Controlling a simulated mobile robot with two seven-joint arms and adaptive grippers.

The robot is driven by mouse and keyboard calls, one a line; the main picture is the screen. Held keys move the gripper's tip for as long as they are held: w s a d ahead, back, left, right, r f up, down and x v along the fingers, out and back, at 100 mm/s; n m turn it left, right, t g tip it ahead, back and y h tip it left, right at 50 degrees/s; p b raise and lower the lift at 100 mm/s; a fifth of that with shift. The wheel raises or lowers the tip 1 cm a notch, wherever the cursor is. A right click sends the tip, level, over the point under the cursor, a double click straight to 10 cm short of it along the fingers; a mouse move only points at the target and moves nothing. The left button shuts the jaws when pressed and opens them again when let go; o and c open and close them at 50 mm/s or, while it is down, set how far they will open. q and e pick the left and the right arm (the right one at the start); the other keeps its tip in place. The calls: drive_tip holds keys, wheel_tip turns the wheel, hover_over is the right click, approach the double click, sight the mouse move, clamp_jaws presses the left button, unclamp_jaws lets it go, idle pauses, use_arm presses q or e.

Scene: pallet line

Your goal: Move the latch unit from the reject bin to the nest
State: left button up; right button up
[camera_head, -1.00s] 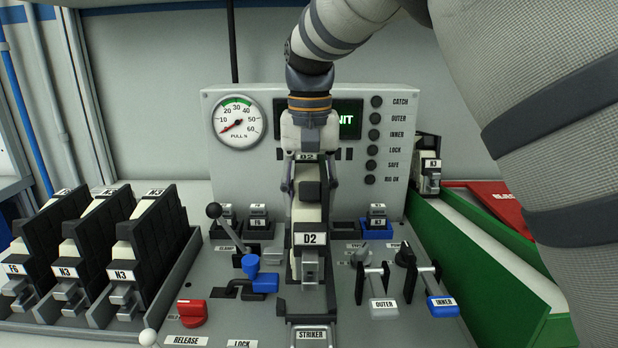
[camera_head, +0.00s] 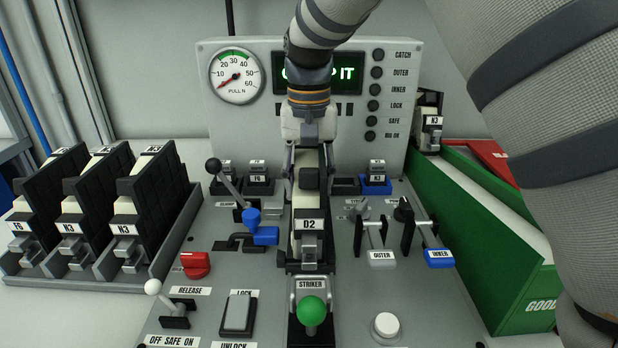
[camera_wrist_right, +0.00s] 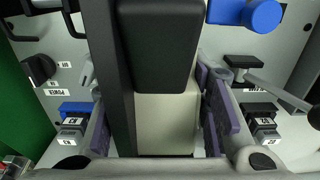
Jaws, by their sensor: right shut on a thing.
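The latch unit (camera_head: 310,224), cream and black with a D2 label, stands in the middle of the grey fixture panel, at the nest, just behind the STRIKER label. Its base appears down in the nest, whose seat it mostly hides. My right gripper (camera_head: 309,160) is shut on the unit from above. In the right wrist view the unit (camera_wrist_right: 160,110) lies between the purple-padded fingers (camera_wrist_right: 160,125). The red reject bin (camera_head: 490,155) is at the right, mostly hidden by the green chute and my arm. My left gripper is not in view.
OUTER (camera_head: 382,258) and INNER (camera_head: 439,258) levers are at right. A green-knobbed handle (camera_head: 311,310) is in front. A rack (camera_head: 165,245) of units stands left.

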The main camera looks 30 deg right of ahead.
drive_tip(key=o, duration=1.5)
drive_tip(key=shift+o, duration=0.2)
wheel_tip(320, 180, up, 12)
drive_tip(key=shift+r, duration=0.1)
